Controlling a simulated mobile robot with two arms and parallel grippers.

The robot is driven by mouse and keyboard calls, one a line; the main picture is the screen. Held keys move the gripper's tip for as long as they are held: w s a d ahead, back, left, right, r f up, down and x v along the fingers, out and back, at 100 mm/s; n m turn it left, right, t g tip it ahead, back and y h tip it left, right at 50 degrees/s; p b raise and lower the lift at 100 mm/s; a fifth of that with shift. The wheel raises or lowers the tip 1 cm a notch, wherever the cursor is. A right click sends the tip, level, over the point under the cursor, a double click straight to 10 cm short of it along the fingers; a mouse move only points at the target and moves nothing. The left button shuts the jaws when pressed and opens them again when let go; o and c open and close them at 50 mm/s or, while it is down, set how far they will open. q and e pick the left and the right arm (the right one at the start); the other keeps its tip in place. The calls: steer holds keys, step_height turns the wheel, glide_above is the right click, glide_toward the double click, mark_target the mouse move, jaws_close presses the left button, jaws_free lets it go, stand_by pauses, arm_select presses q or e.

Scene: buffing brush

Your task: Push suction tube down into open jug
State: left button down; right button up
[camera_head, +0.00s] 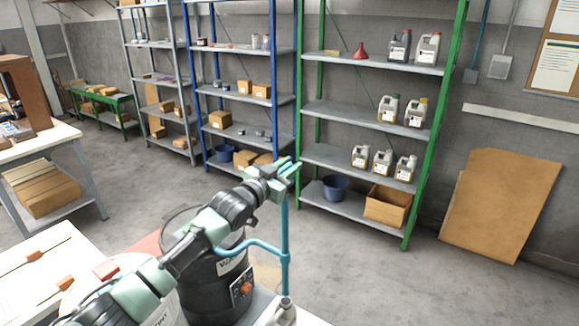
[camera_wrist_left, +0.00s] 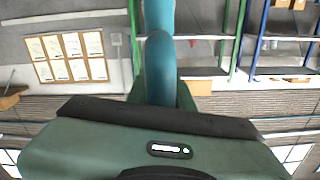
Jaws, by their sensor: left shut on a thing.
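My left gripper (camera_head: 284,172) is shut on the upper part of the blue suction tube (camera_head: 284,225). The tube hangs upright below it, and a side hose curves left from it to the black drum. Its lower end meets the mouth of the jug (camera_head: 284,314) at the bottom edge; I cannot tell how far it goes inside. Most of the jug is cut off by the frame. In the left wrist view the tube (camera_wrist_left: 159,62) runs between the fingers of the left gripper (camera_wrist_left: 162,100). My right gripper is not in view.
The black drum (camera_head: 205,290) stands close to the left of the tube, partly behind my arm. A white table (camera_head: 40,300) is at the lower left. Shelves with jugs, a blue bucket (camera_head: 336,187) and a cardboard box (camera_head: 387,206) stand behind.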

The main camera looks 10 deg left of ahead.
arm_select(q)
steer(key=shift+a, duration=0.1)
step_height(320, 180, down, 24)
steer(key=b, duration=1.6)
steer(key=shift+f, duration=0.25)
steer(key=c, duration=1.3)
jaws_free()
steer(key=shift+a, duration=0.1)
steer(key=shift+r, duration=0.2)
steer(key=v, duration=0.7)
steer(key=shift+s+a+b, duration=0.15)
steer(key=shift+s+b, duration=0.2)
steer(key=shift+b, duration=0.05)
